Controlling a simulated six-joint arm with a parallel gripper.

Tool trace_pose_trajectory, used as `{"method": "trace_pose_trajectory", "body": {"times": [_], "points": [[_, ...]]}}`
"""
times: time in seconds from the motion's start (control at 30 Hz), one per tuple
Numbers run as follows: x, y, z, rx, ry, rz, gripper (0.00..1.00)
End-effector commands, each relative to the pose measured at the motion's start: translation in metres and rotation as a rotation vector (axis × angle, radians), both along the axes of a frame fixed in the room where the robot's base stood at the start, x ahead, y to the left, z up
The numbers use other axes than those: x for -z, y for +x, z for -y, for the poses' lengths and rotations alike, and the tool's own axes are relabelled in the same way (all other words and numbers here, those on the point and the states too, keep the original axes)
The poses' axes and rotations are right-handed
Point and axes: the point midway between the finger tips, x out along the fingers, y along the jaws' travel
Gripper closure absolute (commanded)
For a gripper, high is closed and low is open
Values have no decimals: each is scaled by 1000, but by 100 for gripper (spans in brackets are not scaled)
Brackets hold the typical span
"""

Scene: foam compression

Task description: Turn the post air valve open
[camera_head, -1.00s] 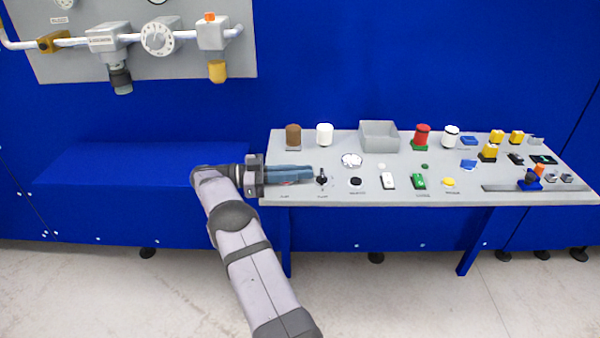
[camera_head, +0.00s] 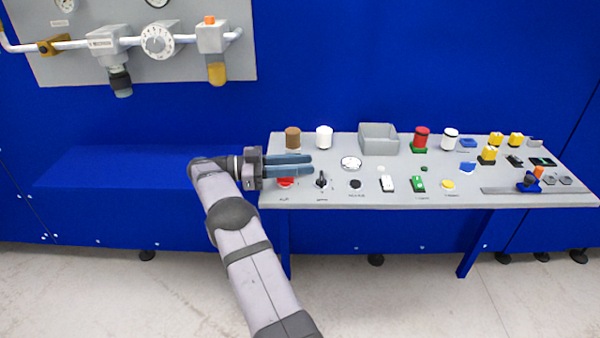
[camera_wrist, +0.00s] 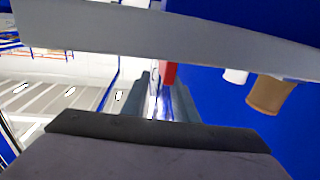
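My gripper (camera_head: 300,165) is just above the left end of the sloping grey control desk, pointing right. Its two fingers are apart, and no object is seen held. In the wrist view the fingers (camera_wrist: 158,95) also show a gap. A red knob (camera_head: 287,183) sits on the desk just below the fingers. A red part (camera_wrist: 169,73) shows near the fingertips in the wrist view. Labels are too small to read, so I cannot tell which part is the post air valve.
A black switch (camera_head: 321,181) is right of the red knob. Brown (camera_head: 293,138) and white (camera_head: 324,137) cylinders stand behind my gripper. The desk (camera_head: 340,200) carries several more buttons and a grey box (camera_head: 379,139). A blue bench (camera_head: 110,170) is at left.

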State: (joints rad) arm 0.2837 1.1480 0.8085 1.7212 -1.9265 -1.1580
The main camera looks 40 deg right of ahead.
Motion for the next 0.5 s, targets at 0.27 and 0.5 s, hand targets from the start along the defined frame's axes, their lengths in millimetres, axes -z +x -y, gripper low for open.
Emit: {"method": "trace_pose_trajectory", "body": {"times": [0.27, 0.5], "points": [[-46, 0, 0, 1, -1, 3, 73], [-65, 0, 0, 2, -1, 1, 73]]}}
